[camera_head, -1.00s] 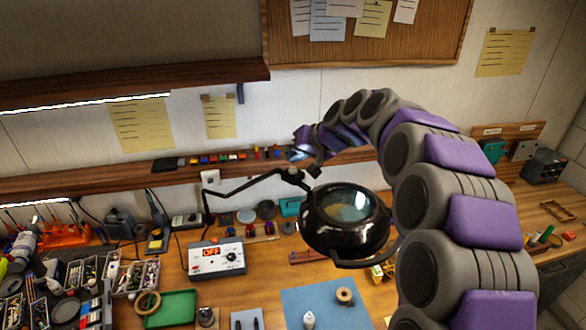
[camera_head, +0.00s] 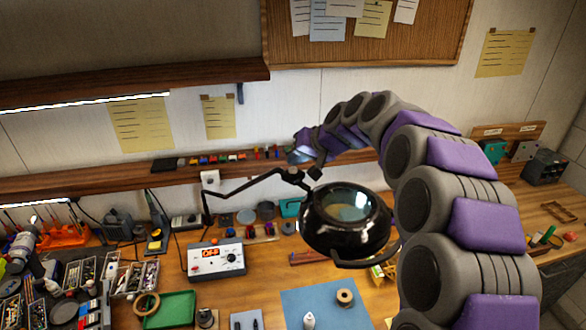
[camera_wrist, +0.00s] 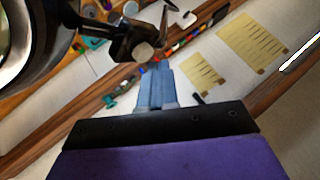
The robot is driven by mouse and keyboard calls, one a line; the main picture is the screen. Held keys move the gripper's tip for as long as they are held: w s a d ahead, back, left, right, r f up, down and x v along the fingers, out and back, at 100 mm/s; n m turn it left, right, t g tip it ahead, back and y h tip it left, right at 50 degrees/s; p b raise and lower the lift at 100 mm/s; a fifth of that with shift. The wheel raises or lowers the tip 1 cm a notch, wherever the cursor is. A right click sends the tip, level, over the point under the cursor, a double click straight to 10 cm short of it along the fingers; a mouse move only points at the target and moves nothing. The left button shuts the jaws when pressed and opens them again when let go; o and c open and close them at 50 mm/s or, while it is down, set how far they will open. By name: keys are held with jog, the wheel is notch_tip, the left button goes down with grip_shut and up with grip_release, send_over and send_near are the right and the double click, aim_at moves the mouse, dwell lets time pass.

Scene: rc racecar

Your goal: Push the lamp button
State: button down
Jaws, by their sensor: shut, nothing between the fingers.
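The magnifier lamp has a round black head (camera_head: 345,238) with a glass lens and a jointed black arm (camera_head: 240,187). It hangs over the workbench. In the wrist view, part of the lamp head (camera_wrist: 64,38) fills the upper left. A dark lamp joint with a pale round end, which looks like a button (camera_wrist: 143,51), sits just beyond my fingertips. My gripper (camera_wrist: 160,68) has blue fingers, shut with nothing between them. In the head view, my gripper (camera_head: 298,155) is small, just above the lamp's arm joint. I cannot tell whether it touches the lamp.
A wooden shelf (camera_head: 90,181) with small coloured parts runs along the wall behind. A white control box (camera_head: 215,259) stands on the bench at left, near a green tray (camera_head: 170,309). Yellow notes (camera_head: 141,124) hang on the wall. A blue mat (camera_head: 325,300) lies below the lamp.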

aim_at(296, 169)
jog(key=shift+f+b, duration=0.35)
jog(key=shift+f, duration=0.15)
dwell(0.4)
jog(key=shift+r, duration=0.1)
jog(key=shift+r+p, duration=0.35)
jog(key=shift+r, duration=0.5)
jog(key=shift+r, duration=0.1)
notch_tip(296, 169, up, 6)
jog(key=p, duration=0.2)
jog(key=shift+p, duration=0.35)
